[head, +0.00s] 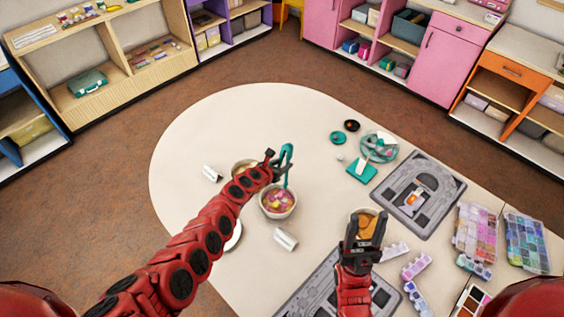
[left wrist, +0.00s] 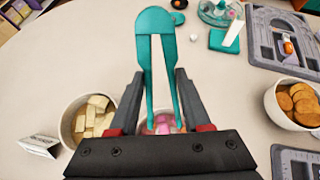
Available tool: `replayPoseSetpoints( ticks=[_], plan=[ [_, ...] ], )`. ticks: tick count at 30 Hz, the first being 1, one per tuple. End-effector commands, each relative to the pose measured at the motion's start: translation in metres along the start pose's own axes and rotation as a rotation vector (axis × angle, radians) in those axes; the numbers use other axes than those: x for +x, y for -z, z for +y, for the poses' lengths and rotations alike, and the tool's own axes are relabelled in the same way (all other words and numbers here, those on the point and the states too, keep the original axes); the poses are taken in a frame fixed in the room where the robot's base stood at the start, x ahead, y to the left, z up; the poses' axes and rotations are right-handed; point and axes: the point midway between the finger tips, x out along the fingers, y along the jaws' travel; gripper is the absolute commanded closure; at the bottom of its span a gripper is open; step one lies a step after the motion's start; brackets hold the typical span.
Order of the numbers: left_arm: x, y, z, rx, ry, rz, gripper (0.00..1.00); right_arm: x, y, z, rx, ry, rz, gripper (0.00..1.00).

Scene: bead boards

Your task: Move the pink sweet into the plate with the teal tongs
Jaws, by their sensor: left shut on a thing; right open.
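My left gripper (head: 271,160) is shut on the teal tongs (head: 287,164), which stand over the bowl of sweets (head: 265,208). In the left wrist view the tongs (left wrist: 155,22) rise between the two fingers. Pink and yellow sweets lie in the bowl; a pink sweet (left wrist: 163,122) shows between the tongs' arms, and I cannot tell if they touch it. A white round rim (head: 235,238), perhaps the plate, is mostly hidden behind my left arm. My right gripper (head: 363,228) is open and empty over a bowl of round biscuits (head: 370,213).
A bowl of pale cubes (left wrist: 95,118) stands left of the sweets, with a white card (left wrist: 38,146) beside it. Another white card (head: 286,238) stands near the sweets bowl. Grey boards (head: 440,205) and bead boxes (head: 525,243) fill the right. The table's far left is clear.

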Motion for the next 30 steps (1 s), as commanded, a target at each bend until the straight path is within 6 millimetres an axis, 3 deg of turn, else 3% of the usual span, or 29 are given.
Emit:
replayPoseSetpoints(
  ticks=[2, 3, 18, 30],
  plan=[
    [0.004, 0.007, -0.003, 0.01, 0.003, -0.001, 0.7, 0.0, 0.0, 0.0, 0.0, 0.0, 0.0, 0.5],
    [0.008, 0.015, 0.001, 0.005, 0.0, -0.001, 0.7, -0.011, -0.002, -0.001, 0.0, 0.0, 0.0, 0.5],
    [0.034, 0.056, 0.003, 0.005, 0.001, 0.0, 0.7, -0.06, -0.01, -0.003, 0.0, 0.0, 0.0, 0.5],
    [0.043, 0.07, 0.004, 0.004, 0.002, -0.001, 0.7, -0.076, -0.013, -0.004, 0.0, 0.0, 0.0, 0.5]
  ],
)
